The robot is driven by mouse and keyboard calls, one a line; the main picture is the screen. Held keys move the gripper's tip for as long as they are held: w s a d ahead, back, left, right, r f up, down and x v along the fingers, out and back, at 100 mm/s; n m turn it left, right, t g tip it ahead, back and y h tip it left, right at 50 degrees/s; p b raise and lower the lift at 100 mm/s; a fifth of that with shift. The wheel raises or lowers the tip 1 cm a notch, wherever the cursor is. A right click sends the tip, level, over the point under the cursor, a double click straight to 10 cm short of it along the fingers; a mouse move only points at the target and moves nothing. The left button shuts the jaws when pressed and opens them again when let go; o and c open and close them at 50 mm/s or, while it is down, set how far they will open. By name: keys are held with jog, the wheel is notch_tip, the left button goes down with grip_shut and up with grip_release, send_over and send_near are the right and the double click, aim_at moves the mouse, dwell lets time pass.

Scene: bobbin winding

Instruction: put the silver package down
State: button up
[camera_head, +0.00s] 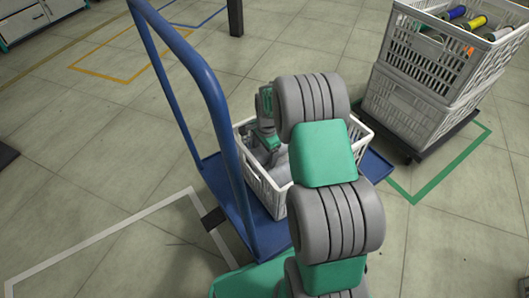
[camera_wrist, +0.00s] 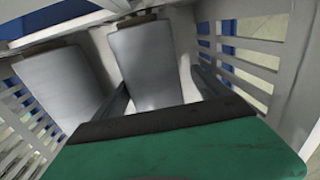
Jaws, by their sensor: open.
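In the wrist view, a silver package (camera_wrist: 150,62) stands between the two dark fingers of my gripper (camera_wrist: 160,84). The fingers are apart, one on each side of it, and I cannot tell whether either touches it. A second silver package (camera_wrist: 62,88) is beside it on the left. Both are inside a white slatted crate (camera_wrist: 262,38). In the head view this crate (camera_head: 262,186) sits on a blue trolley (camera_head: 220,183). My arm reaches into the crate there, and my fingers cannot be made out.
The trolley's tall blue handle (camera_head: 214,95) rises left of the crate. To the right, stacked white crates (camera_head: 405,105) stand on a dark base, the top one holding coloured spools (camera_head: 474,22). A dark post (camera_head: 235,17) stands at the back.

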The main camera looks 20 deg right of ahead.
jog(key=shift+r, duration=0.1)
jog(key=r+p, duration=0.1)
jog(key=r, duration=0.3)
jog(key=r+p, duration=0.2)
jog(key=r, duration=0.2)
jog(key=s+r+p, duration=0.1)
jog(key=r, duration=0.3)
jog(key=shift+s+r+p, duration=0.1)
jog(key=shift+r+p, duration=0.05)
jog(key=shift+p, duration=0.15)
jog(key=s+a+r+n, duration=0.8)
jog(key=s+r+n, duration=0.2)
jog(key=s, duration=0.3)
jog(key=s+a+n, duration=0.2)
jog(key=s+n, duration=0.3)
jog(key=s, duration=0.4)
jog(key=shift+s+n+t, duration=0.2)
jog(key=shift+n+t, duration=0.1)
jog(key=shift+t, duration=0.1)
jog(key=shift+a+f, duration=0.1)
